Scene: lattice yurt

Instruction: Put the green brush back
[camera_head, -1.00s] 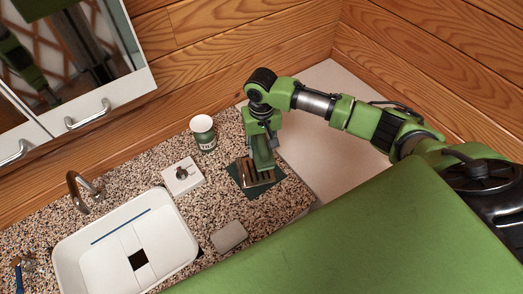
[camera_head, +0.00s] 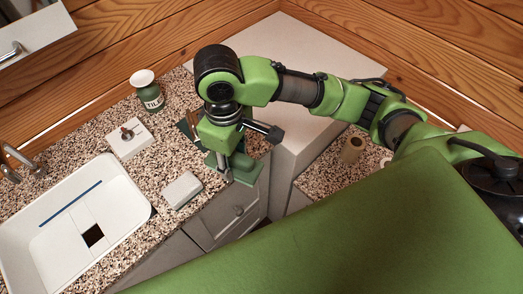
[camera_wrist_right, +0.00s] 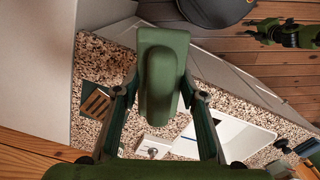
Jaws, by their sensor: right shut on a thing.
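My right gripper (camera_head: 226,168) is shut on the green brush (camera_head: 244,170) and holds it above the counter's front edge, near the grey drawer front. In the right wrist view the green brush (camera_wrist_right: 160,72) sits between the two fingers of the right gripper (camera_wrist_right: 162,92), with its broad green body towards the camera. A slatted wooden tray (camera_wrist_right: 97,103) on a dark green mat lies on the counter, apart from the brush. In the head view the arm hides most of it. My left gripper is not in view.
The speckled counter (camera_head: 165,160) holds a white sink (camera_head: 60,250), a green-and-white canister (camera_head: 151,97), a white box (camera_head: 129,139) with a dark knob-like thing, and a pale grey block (camera_head: 182,190). A green surface fills the foreground.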

